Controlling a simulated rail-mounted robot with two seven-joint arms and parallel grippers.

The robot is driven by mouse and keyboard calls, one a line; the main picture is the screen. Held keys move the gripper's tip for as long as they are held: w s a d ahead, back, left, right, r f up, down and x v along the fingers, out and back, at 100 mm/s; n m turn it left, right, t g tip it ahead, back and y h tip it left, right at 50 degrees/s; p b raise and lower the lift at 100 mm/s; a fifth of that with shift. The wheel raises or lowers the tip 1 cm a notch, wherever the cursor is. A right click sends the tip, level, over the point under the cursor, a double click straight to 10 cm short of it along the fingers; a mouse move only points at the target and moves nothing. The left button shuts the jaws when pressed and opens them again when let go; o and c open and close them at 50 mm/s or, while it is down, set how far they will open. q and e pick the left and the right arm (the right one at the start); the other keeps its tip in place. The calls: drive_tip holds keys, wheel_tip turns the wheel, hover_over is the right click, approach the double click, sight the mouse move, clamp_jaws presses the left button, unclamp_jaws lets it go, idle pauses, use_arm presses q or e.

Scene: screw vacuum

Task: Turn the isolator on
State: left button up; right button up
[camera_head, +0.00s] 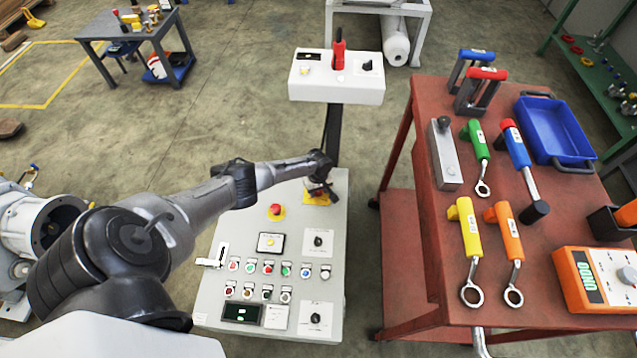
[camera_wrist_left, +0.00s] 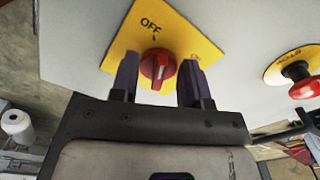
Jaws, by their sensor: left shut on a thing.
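The isolator is a red rotary knob (camera_wrist_left: 158,68) on a yellow plate (camera_wrist_left: 182,32) in the left wrist view. OFF is printed above the knob, and a partly covered label is at its right. The knob's pale mark points roughly up, toward OFF. In the head view the yellow plate (camera_head: 316,200) is at the top right of the grey control panel (camera_head: 225,290), with its knob hidden by my gripper. My left gripper (camera_head: 320,187) is at the plate; in the left wrist view its fingers (camera_wrist_left: 158,82) are on both sides of the knob, shut on it. My right gripper is out of view.
A red emergency-stop button (camera_head: 276,210) is beside the isolator; it also shows in the left wrist view (camera_wrist_left: 305,88). Several small buttons and two black switches sit lower on the panel. A red tool table (camera_head: 400,240) stands at the right. A white box (camera_head: 335,90) is beyond the panel.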

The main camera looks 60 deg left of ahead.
use_arm(q)
drive_tip(key=shift+d+r+m+p, duration=0.1)
drive_tip(key=shift+m+p, duration=0.25)
drive_tip(key=shift+m, duration=0.35)
drive_tip(key=m, duration=0.3)
drive_tip(key=shift+s+m, duration=0.15)
drive_tip(key=shift+m, duration=0.25)
drive_tip(key=m, duration=0.5)
drive_tip(key=shift+a, duration=0.25)
drive_tip(key=shift+s+a+m, duration=0.1)
drive_tip(key=shift+m, duration=1.8)
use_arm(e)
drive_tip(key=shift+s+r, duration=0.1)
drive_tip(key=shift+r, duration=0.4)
use_arm(q)
drive_tip(key=o, duration=0.8)
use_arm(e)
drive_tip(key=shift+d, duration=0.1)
use_arm(q)
drive_tip(key=shift+o, duration=0.2)
